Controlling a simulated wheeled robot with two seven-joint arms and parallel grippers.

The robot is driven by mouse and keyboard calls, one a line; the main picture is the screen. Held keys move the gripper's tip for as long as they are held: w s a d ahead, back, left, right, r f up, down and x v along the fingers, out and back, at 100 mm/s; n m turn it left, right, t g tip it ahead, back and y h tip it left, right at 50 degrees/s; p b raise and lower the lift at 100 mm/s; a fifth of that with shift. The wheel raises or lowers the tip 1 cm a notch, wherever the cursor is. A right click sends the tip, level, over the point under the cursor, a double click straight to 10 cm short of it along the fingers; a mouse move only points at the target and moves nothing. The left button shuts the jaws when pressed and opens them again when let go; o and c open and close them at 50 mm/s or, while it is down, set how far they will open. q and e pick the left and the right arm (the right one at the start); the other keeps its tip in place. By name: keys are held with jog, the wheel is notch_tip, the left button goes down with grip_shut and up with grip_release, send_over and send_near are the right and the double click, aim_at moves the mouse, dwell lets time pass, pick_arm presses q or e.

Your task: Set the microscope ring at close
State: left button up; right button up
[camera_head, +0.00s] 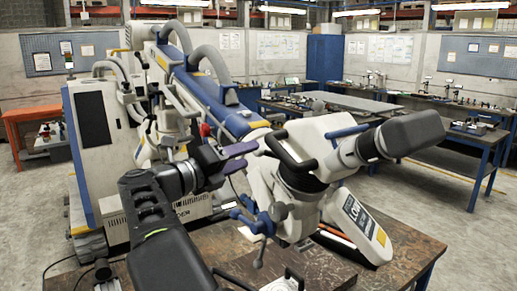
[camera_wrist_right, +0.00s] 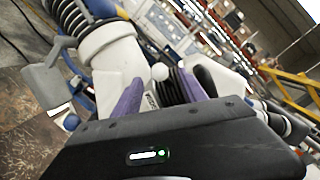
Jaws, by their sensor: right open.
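A white and blue microscope (camera_head: 300,215) stands on the table, with a dark-capped tube leaning up to the right and a black loop handle on its upper left. A dark band circles its neck; I cannot tell whether this is the ring. My right gripper (camera_head: 238,159), with purple fingers, is just left of the microscope head and open. In the right wrist view its fingers (camera_wrist_right: 165,82) stand apart, with white and black ribbed parts behind the gap. I cannot tell whether they touch anything. A white tube (camera_wrist_right: 108,48) with a ribbed collar shows at upper left. My left gripper is not in view.
The dark worktable (camera_head: 405,255) has bare room at its right front. A large white and blue machine (camera_head: 95,130) with hoses stands close behind. Small blue knobs (camera_head: 262,222) stick out at the microscope's left. Workbenches (camera_head: 460,135) line the back right.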

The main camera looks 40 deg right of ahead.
aim_at(254, 153)
jog(key=d, duration=0.2)
jog(key=d+p, duration=0.1)
jog(key=d, duration=0.1)
jog(key=shift+w+r, duration=0.1)
jog(key=shift+w, duration=0.3)
jog(key=shift+w+d+p, duration=0.1)
jog(key=shift+d+p, duration=0.2)
jog(key=shift+d, duration=0.35)
grip_shut()
dwell(0.5)
